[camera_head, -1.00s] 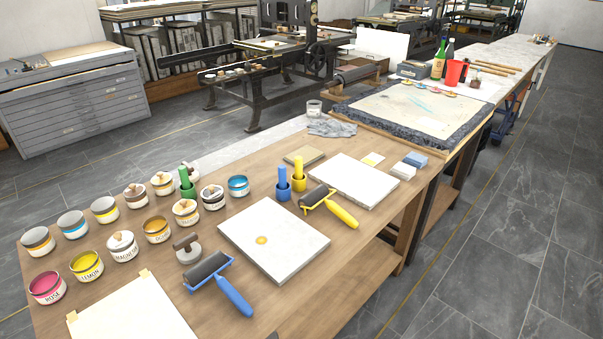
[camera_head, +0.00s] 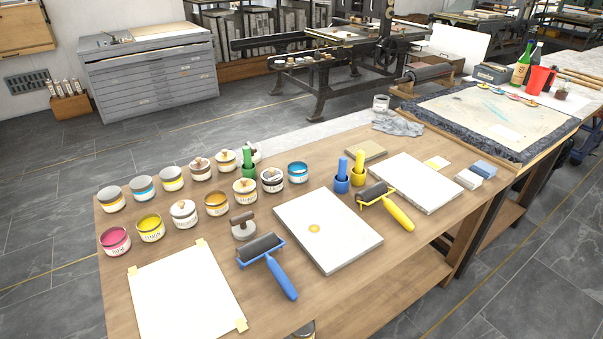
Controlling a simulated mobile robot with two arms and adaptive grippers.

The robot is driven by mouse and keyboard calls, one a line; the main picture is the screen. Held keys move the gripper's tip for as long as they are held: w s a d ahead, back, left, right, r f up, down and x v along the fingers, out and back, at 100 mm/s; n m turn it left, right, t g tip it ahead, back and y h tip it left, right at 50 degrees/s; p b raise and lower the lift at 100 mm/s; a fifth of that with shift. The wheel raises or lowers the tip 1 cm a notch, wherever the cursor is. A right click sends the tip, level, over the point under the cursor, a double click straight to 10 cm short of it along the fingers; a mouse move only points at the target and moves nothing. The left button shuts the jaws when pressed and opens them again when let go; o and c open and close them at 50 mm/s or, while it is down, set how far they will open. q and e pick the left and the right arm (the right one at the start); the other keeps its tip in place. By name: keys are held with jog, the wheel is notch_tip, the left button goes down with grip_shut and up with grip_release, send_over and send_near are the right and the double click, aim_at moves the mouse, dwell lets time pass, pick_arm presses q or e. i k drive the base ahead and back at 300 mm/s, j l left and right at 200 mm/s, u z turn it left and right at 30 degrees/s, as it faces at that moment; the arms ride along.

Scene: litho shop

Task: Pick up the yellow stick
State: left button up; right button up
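The yellow stick (camera_head: 359,164) stands upright in a small yellow round holder on the wooden table, right of the middle of the head view. A blue stick (camera_head: 342,172) in a blue holder stands close on its left, and the yellow-handled roller (camera_head: 386,203) lies just in front and to its right. Neither of my grippers shows in the head view.
The wooden table (camera_head: 190,247) holds several ink tins, a green stick (camera_head: 249,158) in a green holder, a blue-handled roller (camera_head: 267,262), two pale slabs, one of them the near slab (camera_head: 322,243), and a taped paper sheet (camera_head: 185,297).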

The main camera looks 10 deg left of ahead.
aim_at(361, 153)
jog(key=i+l+u, duration=0.1)
jog(key=u, duration=0.35)
jog(key=l+u, duration=0.25)
jog(key=u, duration=0.15)
jog(key=i+l+u, duration=0.1)
jog(key=u, duration=0.35)
jog(key=l+u, duration=0.5)
jog(key=u, duration=0.35)
